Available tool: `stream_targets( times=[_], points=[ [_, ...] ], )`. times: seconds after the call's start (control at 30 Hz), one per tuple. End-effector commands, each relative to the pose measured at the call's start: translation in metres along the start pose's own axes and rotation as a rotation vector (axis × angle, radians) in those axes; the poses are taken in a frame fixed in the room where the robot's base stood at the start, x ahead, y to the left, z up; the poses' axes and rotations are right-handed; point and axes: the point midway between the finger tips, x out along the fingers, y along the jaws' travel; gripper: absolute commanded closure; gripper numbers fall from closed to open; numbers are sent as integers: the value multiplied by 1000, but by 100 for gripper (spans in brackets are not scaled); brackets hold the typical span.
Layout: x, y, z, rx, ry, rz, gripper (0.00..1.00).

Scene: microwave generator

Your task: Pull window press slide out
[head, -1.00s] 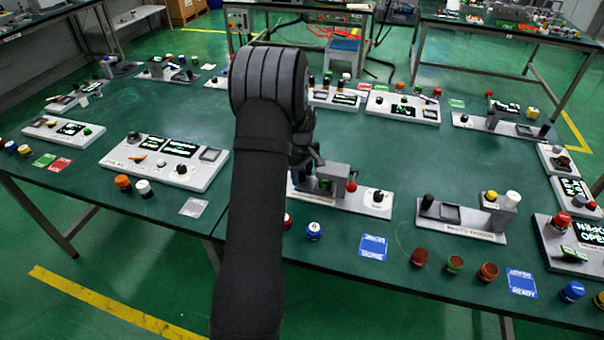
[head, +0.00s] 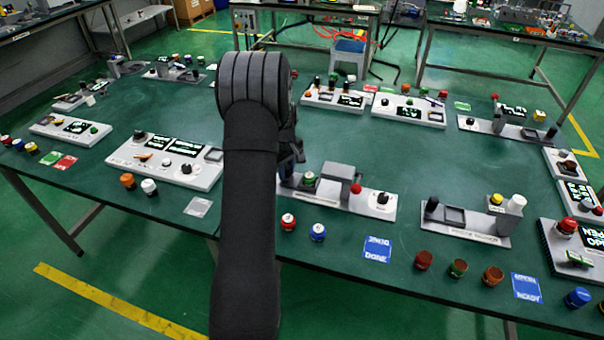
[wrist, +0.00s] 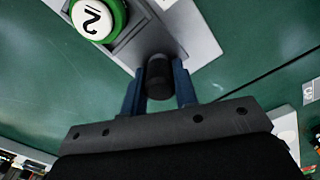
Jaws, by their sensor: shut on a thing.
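The window press (head: 342,172) is a grey block with a red ball knob, on a light base plate just right of my arm in the head view. A green-and-white round piece (head: 309,178) sits left of the press block, in the open; it also shows at the top left of the wrist view (wrist: 98,18). The slide's black handle (wrist: 158,72) stands up on the grey plate. My gripper (wrist: 159,88) is shut on it, one blue finger on each side. In the head view my arm hides the handle and most of my gripper (head: 288,158).
A red button (head: 288,222) and a blue button (head: 317,232) stand before the press. A blue card (head: 377,249) lies to their right. Other panels stand left (head: 165,160) and right (head: 468,221). Green table (head: 390,160) is clear behind the press.

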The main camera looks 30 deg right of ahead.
Motion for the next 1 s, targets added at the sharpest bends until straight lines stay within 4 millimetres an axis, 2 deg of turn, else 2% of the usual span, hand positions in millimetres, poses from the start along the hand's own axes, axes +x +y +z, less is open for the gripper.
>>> stream_targets(
  times=[0.03, 0.13, 0.47, 0.5, 0.6, 0.87, 1.0],
  points=[
    [0, -4, -10, -4, 1, 1, 100],
    [0, -10, -20, -2, 1, 2, 100],
    [-1, -12, -26, -1, 5, 1, 100],
    [-1, -12, -26, -1, 5, 1, 70],
    [-1, -12, -25, -1, 4, 1, 52],
    [-1, -11, -24, 0, 2, 1, 52],
    [-9, -11, -23, 0, 2, 2, 52]
  ],
)
